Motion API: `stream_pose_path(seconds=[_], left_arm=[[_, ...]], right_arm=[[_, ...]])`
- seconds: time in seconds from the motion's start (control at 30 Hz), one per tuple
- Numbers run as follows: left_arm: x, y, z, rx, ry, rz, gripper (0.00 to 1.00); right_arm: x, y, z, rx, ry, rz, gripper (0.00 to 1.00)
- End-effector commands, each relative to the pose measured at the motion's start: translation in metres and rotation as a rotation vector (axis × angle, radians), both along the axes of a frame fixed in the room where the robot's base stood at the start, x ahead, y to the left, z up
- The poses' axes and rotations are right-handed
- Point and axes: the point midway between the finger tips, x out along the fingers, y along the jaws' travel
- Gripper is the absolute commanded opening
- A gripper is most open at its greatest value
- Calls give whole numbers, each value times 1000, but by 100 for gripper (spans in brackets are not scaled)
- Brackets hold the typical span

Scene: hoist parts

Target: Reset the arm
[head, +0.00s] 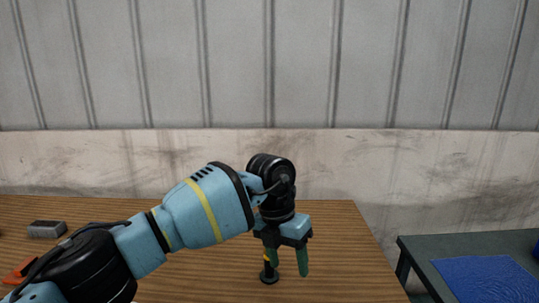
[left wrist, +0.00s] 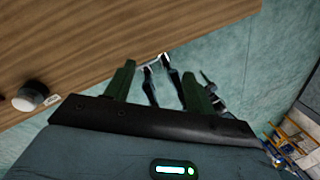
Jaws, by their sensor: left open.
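My left arm reaches in from the left in the head view. Its left gripper (head: 287,264) hangs over the wooden table (head: 345,255), with the green fingers pointing down. In the left wrist view the same gripper (left wrist: 158,69) has its two green fingers spread apart, with nothing held between them. A small black upright piece (head: 269,273) with a yellow band and round foot stands on the table. It shows just beside and partly behind the left finger in the head view; I cannot tell whether they touch. My right gripper is not in view.
A grey block (head: 46,229) and an orange piece (head: 20,270) lie at the table's left. A dark table (head: 420,257) with a blue mat (head: 485,278) stands at the right, across a gap. A black-and-white round piece (left wrist: 30,96) shows near the table edge in the wrist view.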

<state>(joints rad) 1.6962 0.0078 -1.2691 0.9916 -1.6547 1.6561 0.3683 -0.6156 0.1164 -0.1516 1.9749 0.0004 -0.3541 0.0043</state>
Motion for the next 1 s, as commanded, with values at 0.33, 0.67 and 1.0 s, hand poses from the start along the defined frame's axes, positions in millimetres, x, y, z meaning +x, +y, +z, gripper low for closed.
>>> stream_pose_path(seconds=[0.33,0.67,1.0], left_arm=[[-80,-86,-60,-544,306,-34,55],[-129,-125,-55,-1184,635,236,55],[-112,-75,-75,-1664,874,826,55]], right_arm=[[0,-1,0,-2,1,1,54],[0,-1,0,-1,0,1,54],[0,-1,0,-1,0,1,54]])
